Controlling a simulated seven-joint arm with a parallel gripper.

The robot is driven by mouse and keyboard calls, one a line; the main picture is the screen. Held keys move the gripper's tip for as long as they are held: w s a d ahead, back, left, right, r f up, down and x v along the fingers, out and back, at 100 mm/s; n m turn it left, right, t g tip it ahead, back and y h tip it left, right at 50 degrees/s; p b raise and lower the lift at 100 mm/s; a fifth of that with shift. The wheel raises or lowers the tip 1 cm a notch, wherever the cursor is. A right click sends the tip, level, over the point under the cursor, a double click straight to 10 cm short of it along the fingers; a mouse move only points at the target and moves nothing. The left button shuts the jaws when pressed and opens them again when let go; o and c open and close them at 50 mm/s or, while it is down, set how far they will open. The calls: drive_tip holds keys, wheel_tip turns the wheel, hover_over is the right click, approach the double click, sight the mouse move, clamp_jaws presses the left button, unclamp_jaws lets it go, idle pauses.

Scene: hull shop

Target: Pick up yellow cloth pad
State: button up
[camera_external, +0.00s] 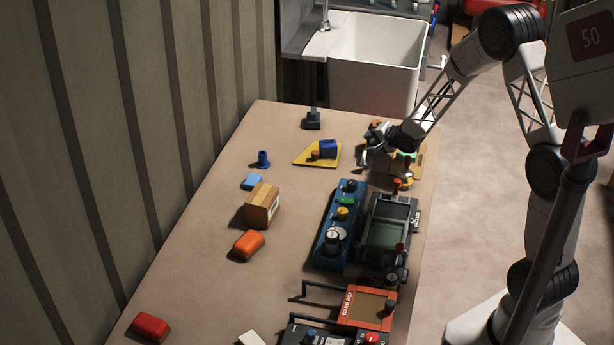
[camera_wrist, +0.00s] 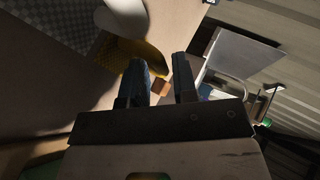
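The yellow cloth pad (camera_external: 304,158) lies flat near the far part of the table, with a blue block (camera_external: 328,149) and a small orange-brown block (camera_external: 315,155) on it. My gripper (camera_external: 363,158) is just right of the pad in the external view, apart from it; its exact height is hard to tell. In the wrist view a yellow patch, probably the pad (camera_wrist: 125,48), shows beyond my fingers. The two dark fingers (camera_wrist: 160,78) stand apart, so the gripper is open. A small orange-brown thing (camera_wrist: 159,87) shows in the gap, with no finger visibly closed on it.
A blue cup-like piece (camera_external: 263,159), a light blue block (camera_external: 252,182) and a wooden box (camera_external: 262,205) stand left of the pad. A blue panel (camera_external: 333,228) and a grey screen device (camera_external: 386,233) are nearer. A dark fixture (camera_external: 311,120) stands behind. Bare table surrounds the pad's left side.

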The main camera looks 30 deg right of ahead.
idle(0.5)
clamp_jaws()
wheel_tip(320, 180, up, 10)
idle(0.8)
idle(0.4)
